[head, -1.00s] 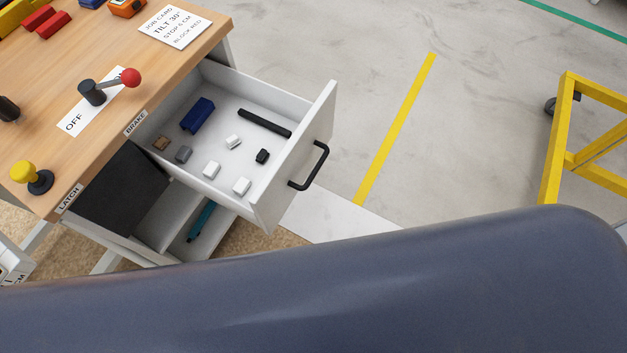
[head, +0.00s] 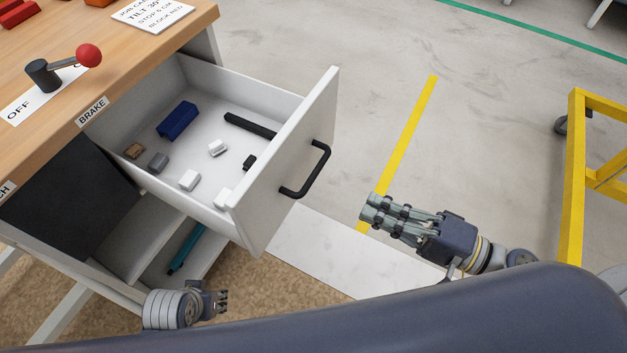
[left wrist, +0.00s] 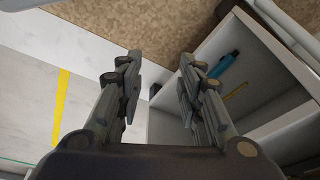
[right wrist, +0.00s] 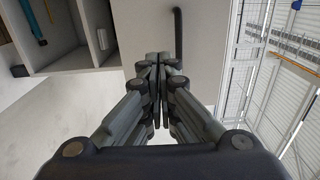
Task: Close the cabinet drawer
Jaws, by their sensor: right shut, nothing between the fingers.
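The white cabinet drawer (head: 300,160) stands pulled out from under the wooden bench top, its front tilted in view. Its black bar handle (head: 312,172) is on the outer face; the handle (right wrist: 178,35) also shows beyond the fingers in the right wrist view. My right gripper (head: 365,212) is shut and empty, to the right of the handle and apart from it. My left gripper (head: 224,302) is low, below the drawer front, partly hidden behind my own body. Its fingers (left wrist: 155,85) are apart with nothing between them in the left wrist view.
The drawer holds a blue block (head: 177,120), a black bar (head: 250,125) and several small blocks. A red-knobbed lever (head: 60,68) stands on the bench. A lower shelf holds a teal object (head: 187,248). A yellow frame (head: 573,180) stands right. Floor between is clear.

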